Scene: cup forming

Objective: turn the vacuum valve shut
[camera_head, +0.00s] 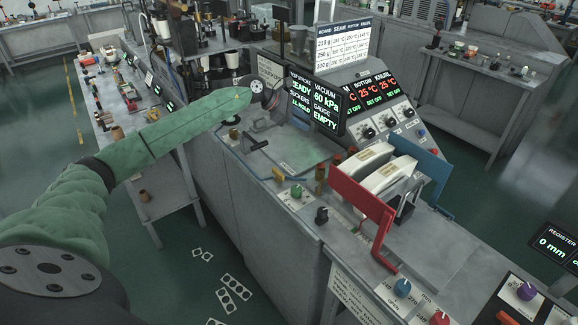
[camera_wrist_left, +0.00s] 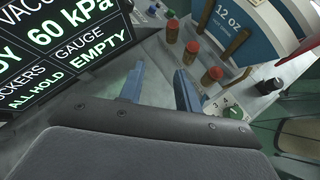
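My left gripper (camera_wrist_left: 160,88) shows in the left wrist view with its two blue-grey fingers apart and nothing between them. In the head view my left arm reaches in from the left, and the black display hides the fingers. The display (camera_head: 314,100) reads vacuum 60 kPa, suckers all hold and gauge empty; it also fills the upper left of the wrist view (camera_wrist_left: 66,45). A yellow lever (camera_head: 288,180) beside a brass fitting (camera_head: 320,173) on the bench may be the vacuum valve; I cannot tell for sure. My right gripper is not in view.
Several red-topped brass posts (camera_wrist_left: 191,53) stand right of my left fingers in the wrist view. A green knob (camera_head: 296,191) sits near the bench's front edge. A red plate (camera_head: 361,209) and a blue plate (camera_head: 423,168) flank white parts on the right.

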